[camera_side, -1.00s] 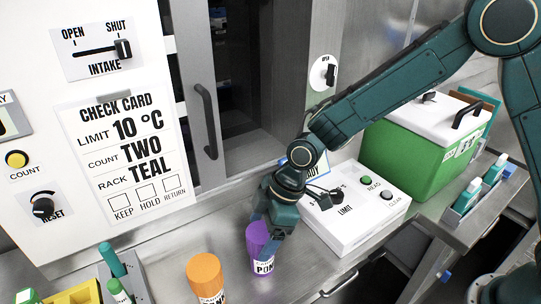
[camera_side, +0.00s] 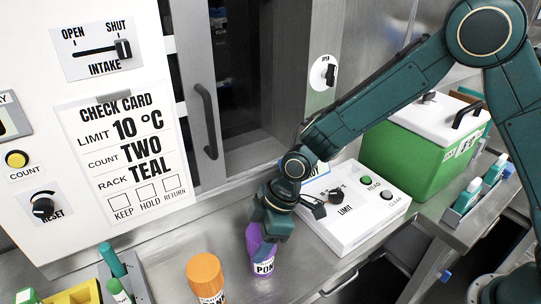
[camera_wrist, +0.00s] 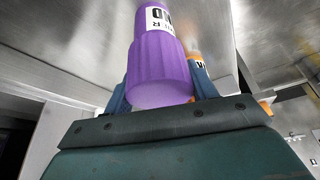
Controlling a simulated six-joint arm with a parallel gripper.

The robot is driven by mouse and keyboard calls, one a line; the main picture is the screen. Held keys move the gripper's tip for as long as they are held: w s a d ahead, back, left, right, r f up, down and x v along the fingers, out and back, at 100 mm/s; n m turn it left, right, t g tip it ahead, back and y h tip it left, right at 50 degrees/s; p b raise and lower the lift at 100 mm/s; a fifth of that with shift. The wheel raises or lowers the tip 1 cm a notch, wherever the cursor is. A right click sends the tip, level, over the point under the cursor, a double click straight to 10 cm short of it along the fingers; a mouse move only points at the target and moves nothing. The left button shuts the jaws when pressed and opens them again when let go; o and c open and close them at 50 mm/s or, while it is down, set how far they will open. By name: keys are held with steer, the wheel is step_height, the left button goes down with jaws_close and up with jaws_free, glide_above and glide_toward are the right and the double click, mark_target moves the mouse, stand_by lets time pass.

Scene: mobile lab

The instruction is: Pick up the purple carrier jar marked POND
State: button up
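The purple carrier jar (camera_side: 263,257) stands on the metal bench in the side view, with a white label reading "PON"; the rest of the label is hidden. My gripper (camera_side: 262,240) is around its upper part from above and the right, and one finger covers some of it. In the wrist view the purple jar (camera_wrist: 160,65) lies between the two blue fingers of my gripper (camera_wrist: 158,80). Both fingers appear to touch its sides, so the gripper looks shut on it. The jar appears to rest on the bench.
An orange jar (camera_side: 206,277) stands close on the left of the purple one. A white box with buttons (camera_side: 350,215) is close on the right. A green cooler (camera_side: 410,150) stands farther right. The panel wall with the check card (camera_side: 125,150) rises behind.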

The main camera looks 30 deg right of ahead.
steer(key=c, duration=0.7)
steer(key=shift+o, duration=0.2)
step_height(320, 180, up, 20)
stand_by(0.7)
